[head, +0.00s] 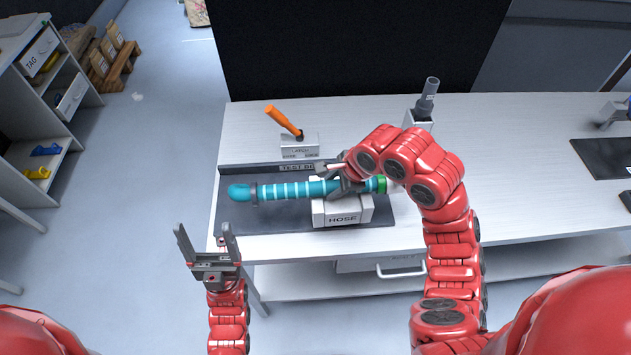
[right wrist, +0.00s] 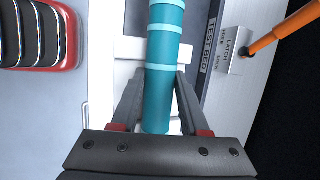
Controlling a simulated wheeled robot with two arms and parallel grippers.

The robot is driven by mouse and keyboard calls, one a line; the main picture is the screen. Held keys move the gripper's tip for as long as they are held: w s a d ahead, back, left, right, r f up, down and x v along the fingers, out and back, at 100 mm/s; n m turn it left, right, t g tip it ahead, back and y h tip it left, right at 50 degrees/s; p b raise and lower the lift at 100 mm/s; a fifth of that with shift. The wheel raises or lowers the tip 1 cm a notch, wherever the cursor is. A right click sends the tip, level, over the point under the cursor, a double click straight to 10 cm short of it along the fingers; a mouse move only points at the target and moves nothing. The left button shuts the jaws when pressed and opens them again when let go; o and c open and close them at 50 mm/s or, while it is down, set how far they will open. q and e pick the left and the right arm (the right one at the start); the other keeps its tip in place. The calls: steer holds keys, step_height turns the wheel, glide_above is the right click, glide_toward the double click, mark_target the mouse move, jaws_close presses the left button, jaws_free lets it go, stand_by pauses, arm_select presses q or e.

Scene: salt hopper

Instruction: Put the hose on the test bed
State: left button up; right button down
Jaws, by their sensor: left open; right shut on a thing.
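The hose (head: 292,190) is a teal tube with pale stripes and a green band near its right end. It lies left to right over the dark test bed (head: 275,218) and across the white block labelled HOSE (head: 343,216). I cannot tell whether it rests on the block or is held above it. My right gripper (head: 348,184) is shut on the hose right of its middle; the right wrist view shows the hose (right wrist: 166,70) between the fingers (right wrist: 158,108). My left gripper (head: 204,230) is open and empty, in front of the table's left front edge.
A latch block (head: 299,147) with an orange lever (head: 283,120) stands behind the test bed. A grey nozzle-like part (head: 427,97) stands in a white holder behind my right wrist. The table right of my right arm (head: 510,185) is clear up to a dark mat (head: 602,158).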

mark_target(317, 178)
steer(key=w+a, duration=0.2)
steer(key=w, duration=0.1)
steer(key=w+a, duration=0.1)
steer(key=w, duration=0.1)
steer(key=shift+a+f, duration=0.3)
step_height(317, 178, down, 2)
steer(key=shift+s+f+p, duration=0.1)
steer(key=shift+f+p, duration=0.1)
steer(key=shift+p, duration=0.55)
steer(key=shift+f, duration=0.55)
steer(key=shift+c, duration=2)
jaws_free()
